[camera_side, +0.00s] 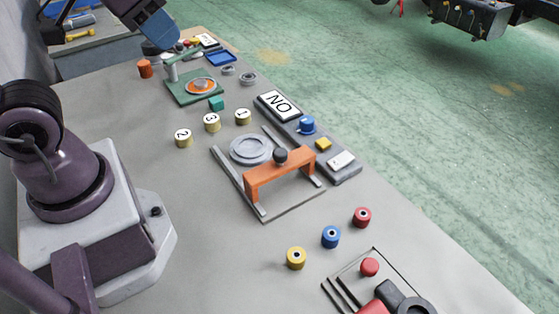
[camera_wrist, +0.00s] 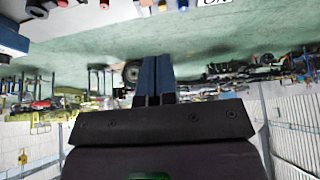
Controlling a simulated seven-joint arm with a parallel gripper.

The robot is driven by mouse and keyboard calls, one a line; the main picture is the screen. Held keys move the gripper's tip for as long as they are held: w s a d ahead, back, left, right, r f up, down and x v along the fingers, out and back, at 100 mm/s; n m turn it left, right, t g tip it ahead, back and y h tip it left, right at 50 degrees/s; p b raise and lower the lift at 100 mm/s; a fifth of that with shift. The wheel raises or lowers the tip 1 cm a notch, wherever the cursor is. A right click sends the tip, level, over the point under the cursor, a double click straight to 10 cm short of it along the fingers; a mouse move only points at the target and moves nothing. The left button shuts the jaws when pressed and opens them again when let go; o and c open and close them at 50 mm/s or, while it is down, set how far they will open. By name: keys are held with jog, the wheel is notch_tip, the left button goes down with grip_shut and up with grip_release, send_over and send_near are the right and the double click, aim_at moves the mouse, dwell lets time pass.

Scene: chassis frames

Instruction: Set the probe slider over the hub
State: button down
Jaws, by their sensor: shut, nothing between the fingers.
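The probe slider (camera_side: 280,173) is an orange bridge with a dark knob on top, standing across two grey rails in the middle of the table in the side view. The hub (camera_side: 250,149), which I take to be the grey round stepped disc between the rails, lies uncovered behind the slider, toward the upper left. The slider stands apart from it, nearer the front end of the rails. My gripper (camera_side: 163,38) is at the top left of the side view, far from the slider. In the wrist view its blue fingers (camera_wrist: 153,80) are together and empty.
A panel with a "NO" display (camera_side: 279,104), blue knob and buttons runs along the rails' right side. Numbered cylinders (camera_side: 212,122) stand behind. Yellow, blue and red spools (camera_side: 331,236) stand in front. A green stand (camera_side: 195,88) with an orange disc is near my gripper.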

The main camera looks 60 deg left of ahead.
dwell(0.4)
jog(key=c, duration=1.4)
grip_release()
jog(key=shift+f, duration=0.2)
jog(key=o, duration=0.6)
jog(key=shift+w+d+f+g, duration=0.15)
jog(key=shift+w+f+g, duration=0.25)
jog(key=shift+f, duration=0.1)
jog(key=shift+w+d+f+g, duration=0.15)
jog(key=shift+w+f+g, duration=0.25)
jog(key=shift+f, duration=0.1)
jog(key=m+g, duration=0.3)
jog(key=g, duration=0.1)
send_near(280, 152)
notch_tip(280, 152, down, 10)
jog(key=shift+r, duration=0.25)
